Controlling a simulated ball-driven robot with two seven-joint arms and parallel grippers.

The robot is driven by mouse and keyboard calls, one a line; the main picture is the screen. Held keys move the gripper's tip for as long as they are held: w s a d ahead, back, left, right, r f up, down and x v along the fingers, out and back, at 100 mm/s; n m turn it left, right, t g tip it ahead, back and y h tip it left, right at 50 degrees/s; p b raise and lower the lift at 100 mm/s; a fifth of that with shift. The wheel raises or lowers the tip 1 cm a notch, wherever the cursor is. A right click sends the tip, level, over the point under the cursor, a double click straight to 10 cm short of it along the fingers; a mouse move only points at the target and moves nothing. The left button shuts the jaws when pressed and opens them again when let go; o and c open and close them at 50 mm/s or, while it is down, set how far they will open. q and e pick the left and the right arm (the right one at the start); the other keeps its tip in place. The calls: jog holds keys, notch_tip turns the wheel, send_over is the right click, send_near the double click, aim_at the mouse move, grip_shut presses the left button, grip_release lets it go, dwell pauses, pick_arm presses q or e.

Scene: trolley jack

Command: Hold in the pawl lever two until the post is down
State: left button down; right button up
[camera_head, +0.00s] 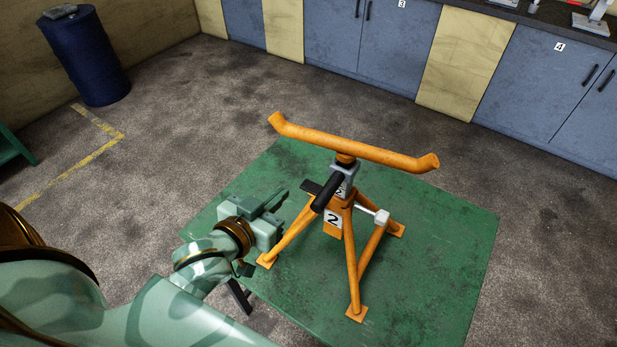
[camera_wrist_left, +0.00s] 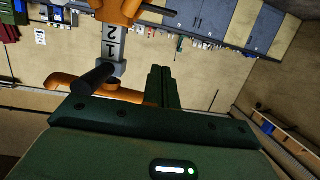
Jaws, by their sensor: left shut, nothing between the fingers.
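Stand two (camera_head: 350,260) is an orange tripod with a "2" label, standing upright on a green platform. Its grey post (camera_head: 349,171) carries a bent orange crossbar (camera_head: 352,149) on top. Numbers on the post also show in the left wrist view (camera_wrist_left: 112,42). The pawl lever, with a black grip (camera_head: 327,195), sticks out toward me; the grip also shows in the left wrist view (camera_wrist_left: 92,80). My left gripper (camera_head: 279,197) is shut and empty, left of the lever and apart from it. Its fingers show in the left wrist view (camera_wrist_left: 160,86). My right gripper is out of view.
A white-ended part (camera_head: 381,216) sticks out at the stand's right. The green platform (camera_head: 450,240) is otherwise clear. A blue drum (camera_head: 88,60) stands at the far left, and blue cabinets (camera_head: 390,45) line the back wall. Open floor lies between.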

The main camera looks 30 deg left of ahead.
pick_arm(q)
send_over(316, 189)
jog(key=s+a, duration=0.2)
jog(key=s, duration=0.1)
notch_tip(316, 189, down, 2)
jog(key=f, duration=0.2)
jog(key=w+f+b, duration=0.1)
jog(key=f, duration=0.1)
jog(key=shift+a+f, duration=0.2)
jog(key=shift+f, duration=0.05)
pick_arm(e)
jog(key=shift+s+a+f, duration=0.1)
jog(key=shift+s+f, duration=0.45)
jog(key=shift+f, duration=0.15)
